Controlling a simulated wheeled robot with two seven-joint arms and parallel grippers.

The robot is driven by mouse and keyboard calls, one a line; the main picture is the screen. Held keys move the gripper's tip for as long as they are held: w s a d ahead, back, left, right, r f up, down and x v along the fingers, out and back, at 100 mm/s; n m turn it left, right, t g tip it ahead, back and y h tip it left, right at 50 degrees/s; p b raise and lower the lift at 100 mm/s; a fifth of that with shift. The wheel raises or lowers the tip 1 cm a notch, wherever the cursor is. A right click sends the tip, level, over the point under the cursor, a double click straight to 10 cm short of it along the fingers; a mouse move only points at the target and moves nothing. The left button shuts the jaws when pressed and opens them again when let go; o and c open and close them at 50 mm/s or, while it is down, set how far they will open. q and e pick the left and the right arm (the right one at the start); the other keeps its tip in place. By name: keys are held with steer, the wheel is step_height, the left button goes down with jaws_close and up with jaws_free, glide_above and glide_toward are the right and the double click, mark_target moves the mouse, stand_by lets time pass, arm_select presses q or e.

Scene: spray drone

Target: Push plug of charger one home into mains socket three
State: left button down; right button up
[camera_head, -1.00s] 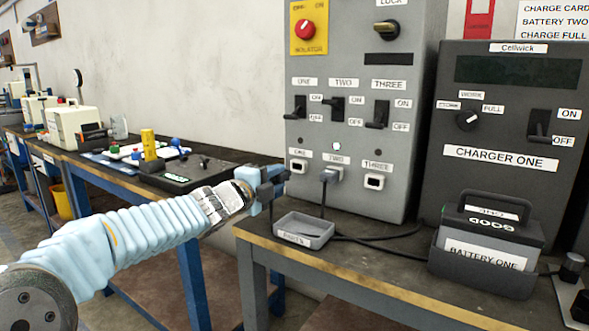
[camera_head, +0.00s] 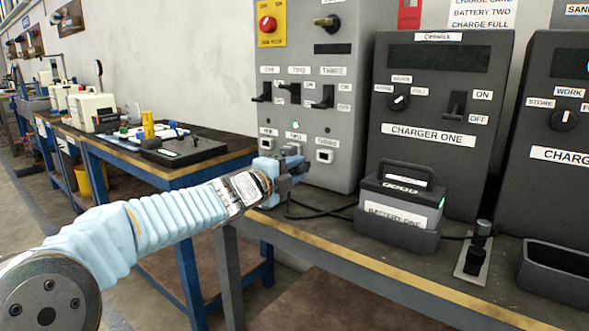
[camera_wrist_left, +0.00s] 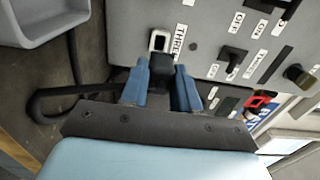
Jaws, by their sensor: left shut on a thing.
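Mains socket three (camera_head: 324,155) is a white-rimmed opening low on the grey panel, under its label. It looks empty, and it also shows in the left wrist view (camera_wrist_left: 158,41). My left gripper (camera_head: 296,170) is in front of the panel, just left of socket three in the head view. In the left wrist view its blue fingers (camera_wrist_left: 161,78) are shut on a dark plug (camera_wrist_left: 161,65), close to socket three's opening. I cannot tell whether the plug touches the panel. Charger one (camera_head: 435,125) stands to the right. Socket two is largely hidden behind the gripper.
Battery one (camera_head: 402,205) sits in a dark cradle before charger one. A black cable (camera_wrist_left: 58,95) loops over the bench beside the gripper. A grey tray (camera_wrist_left: 38,22) shows in the wrist view. The bench front edge (camera_head: 330,265) is clear.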

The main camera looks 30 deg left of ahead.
arm_select(q)
steer(key=shift+d, duration=0.15)
steer(key=shift+d, duration=0.1)
steer(key=shift+w+d, duration=0.15)
steer(key=shift+w, duration=2.7)
steer(key=shift+w+d, duration=0.1)
steer(key=shift+w, duration=1.25)
steer(key=c, duration=0.8)
jaws_free()
steer(key=shift+o, duration=0.2)
